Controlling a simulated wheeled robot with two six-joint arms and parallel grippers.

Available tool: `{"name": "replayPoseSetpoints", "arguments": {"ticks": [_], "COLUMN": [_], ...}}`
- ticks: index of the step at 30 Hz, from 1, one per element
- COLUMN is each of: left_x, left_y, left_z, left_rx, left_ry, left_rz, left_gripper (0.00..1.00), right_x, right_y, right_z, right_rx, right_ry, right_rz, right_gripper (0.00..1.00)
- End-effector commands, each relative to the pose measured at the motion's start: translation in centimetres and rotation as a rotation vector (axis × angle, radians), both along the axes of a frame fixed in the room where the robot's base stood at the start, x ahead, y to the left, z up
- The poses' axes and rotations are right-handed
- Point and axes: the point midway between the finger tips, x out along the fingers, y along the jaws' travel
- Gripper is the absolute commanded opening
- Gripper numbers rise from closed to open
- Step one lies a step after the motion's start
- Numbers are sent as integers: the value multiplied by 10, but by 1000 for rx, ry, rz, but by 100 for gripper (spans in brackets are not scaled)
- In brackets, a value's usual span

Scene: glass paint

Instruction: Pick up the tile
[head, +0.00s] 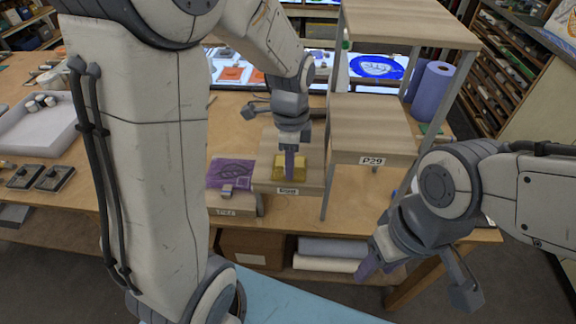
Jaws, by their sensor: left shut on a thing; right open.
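A yellow, glassy tile (306,173) is at the top of a low wooden stand (262,181) with a small white label on its front. My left gripper (290,174) points straight down with its purple fingers at the tile and is shut on it. The fingers hide part of the tile, and I cannot tell whether it still touches the stand. My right gripper (374,268) is open and empty in front of the table edge at the lower right.
A purple patterned sheet (231,172) lies left of the stand, above a block labelled like "TILES" (228,211). A taller wooden shelf (372,132) rises close on the right. A white tray (38,128) stands far left. Lit panels with coloured pieces lie behind.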

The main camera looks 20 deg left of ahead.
Motion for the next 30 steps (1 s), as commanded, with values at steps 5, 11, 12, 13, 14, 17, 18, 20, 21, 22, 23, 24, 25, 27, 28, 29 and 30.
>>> {"name": "replayPoseSetpoints", "arguments": {"ticks": [5,11,12,13,14,17,18,20,21,22,23,24,25,27,28,29,30], "left_x": [1,2,2,2,2,1,1,1,1,1,1,0,0,0,0,0,0], "left_y": [0,0,0,0,0,0,0,0,0,0,0,0,0,0,0,0,0], "left_z": [9,47,55,61,67,83,89,96,101,104,106,110,112,116,118,120,122], "left_rx": [-1,0,0,-1,-1,-1,0,0,0,0,0,0,0,0,0,0,0], "left_ry": [-5,-9,-9,-9,-8,-5,-4,-3,-3,-3,-2,-1,-1,0,0,0,0], "left_rz": [0,0,0,0,0,0,0,0,0,0,0,0,0,0,0,0,0], "left_gripper": [0,0,0,0,0,0,0,0,0,0,0,0,0,0,0,0,0], "right_x": [0,0,0,0,0,0,0,0,0,0,0,0,0,0,0,0,0], "right_y": [0,0,0,0,0,0,0,0,0,0,0,0,0,0,0,0,0], "right_z": [-2,-10,-11,-12,-13,-15,-15,-14,-13,-11,-9,-7,-5,0,2,4,6], "right_rx": [0,0,0,0,0,0,0,0,0,0,0,0,0,0,0,0,0], "right_ry": [0,0,0,0,0,0,0,0,0,0,0,0,0,0,0,0,0], "right_rz": [0,-1,-2,-2,-2,-2,-2,-2,-2,-2,-2,-2,-2,-2,-2,-2,-2], "right_gripper": [50,50,50,50,50,50,50,50,50,50,50,50,50,50,50,50,50]}}
